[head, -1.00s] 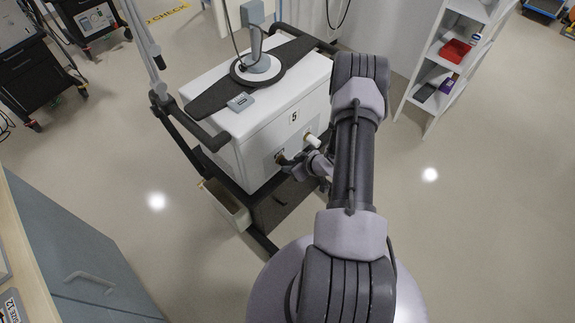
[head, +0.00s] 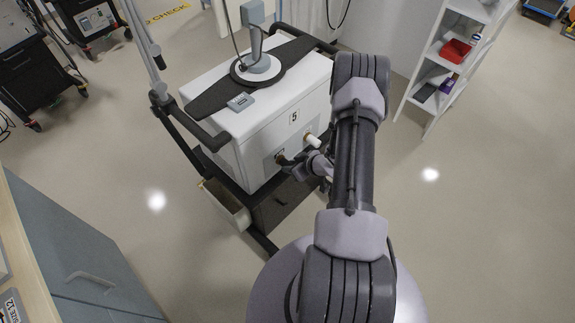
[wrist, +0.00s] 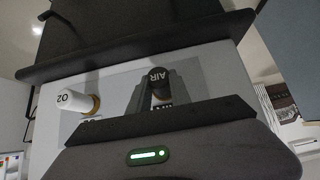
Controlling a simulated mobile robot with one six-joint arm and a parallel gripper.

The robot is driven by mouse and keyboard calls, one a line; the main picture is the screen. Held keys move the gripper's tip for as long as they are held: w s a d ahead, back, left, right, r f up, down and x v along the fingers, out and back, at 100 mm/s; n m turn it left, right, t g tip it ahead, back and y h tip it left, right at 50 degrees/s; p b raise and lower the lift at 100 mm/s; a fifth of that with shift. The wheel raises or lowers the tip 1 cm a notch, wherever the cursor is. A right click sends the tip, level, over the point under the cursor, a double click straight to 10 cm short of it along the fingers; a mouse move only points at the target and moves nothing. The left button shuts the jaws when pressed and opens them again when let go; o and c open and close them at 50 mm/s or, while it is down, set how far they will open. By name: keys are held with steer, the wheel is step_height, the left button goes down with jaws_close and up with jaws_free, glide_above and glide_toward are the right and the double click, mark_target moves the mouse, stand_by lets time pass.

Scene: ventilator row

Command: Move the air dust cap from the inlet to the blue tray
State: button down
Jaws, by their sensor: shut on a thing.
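The air dust cap (wrist: 158,77) is black and marked AIR. In the wrist view it sits at the inlet on the front of the white ventilator (head: 255,135), between the fingers of my gripper (wrist: 160,92). In the head view my gripper (head: 297,164) is at the ventilator's lower front, where the dark cap (head: 281,158) shows only in part. My gripper is shut on this cap. A white cap marked O2 (wrist: 74,100) is beside it, apart from my fingers; it also shows in the head view (head: 313,141). I cannot make out the blue tray.
The ventilator, numbered 5, stands on a dark cart with a bin (head: 226,205) at its side. A white shelf (head: 447,60) with a red bin (head: 455,50) stands at the right. A counter with blue-grey drawers (head: 75,255) is at the lower left. Floor between is clear.

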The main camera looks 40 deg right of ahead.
steer(key=shift+s, duration=0.2)
steer(key=shift+s+d, duration=0.15)
steer(key=shift+s, duration=1.1)
steer(key=shift+s+d, duration=0.1)
steer(key=shift+s, duration=1.1)
